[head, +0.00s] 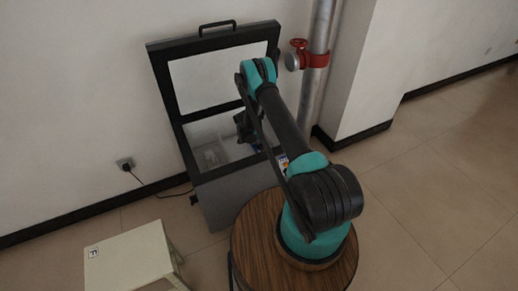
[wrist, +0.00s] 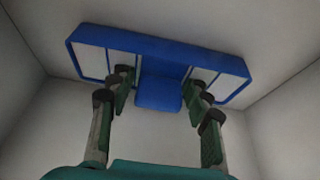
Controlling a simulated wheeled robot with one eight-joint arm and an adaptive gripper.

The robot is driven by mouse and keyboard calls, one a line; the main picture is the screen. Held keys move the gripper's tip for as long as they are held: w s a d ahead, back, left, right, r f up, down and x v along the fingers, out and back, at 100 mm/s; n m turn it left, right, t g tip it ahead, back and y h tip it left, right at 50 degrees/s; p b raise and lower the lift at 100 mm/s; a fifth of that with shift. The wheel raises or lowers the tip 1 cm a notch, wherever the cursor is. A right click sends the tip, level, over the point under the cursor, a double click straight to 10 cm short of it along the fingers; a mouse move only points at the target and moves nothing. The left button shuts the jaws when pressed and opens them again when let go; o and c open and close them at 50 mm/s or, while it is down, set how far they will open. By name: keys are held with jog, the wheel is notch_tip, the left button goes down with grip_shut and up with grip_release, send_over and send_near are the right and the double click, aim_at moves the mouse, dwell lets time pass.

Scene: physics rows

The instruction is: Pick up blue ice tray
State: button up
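The blue ice tray (wrist: 210,62) shows in the wrist view inside a white-walled space. It is a long blue frame with pale panels and a blue tab (wrist: 158,92) jutting from its middle toward me. My gripper (wrist: 159,80) has its two green-grey fingers apart, one on each side of the tab. The fingertips look close to the tab's sides; I cannot tell whether they touch it. In the head view my gripper (head: 243,124) reaches down into the open chest freezer (head: 238,190), partly hidden by my arm. The tray cannot be clearly made out there.
The freezer's lid (head: 220,70) stands open against the wall. A pale clear item (head: 210,155) lies inside at left. A pipe with a red valve (head: 299,46) rises at the freezer's right. A beige box (head: 130,260) stands at front left. Floor at right is clear.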

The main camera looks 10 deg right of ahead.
jog(key=c, duration=1)
jog(key=shift+r, duration=0.1)
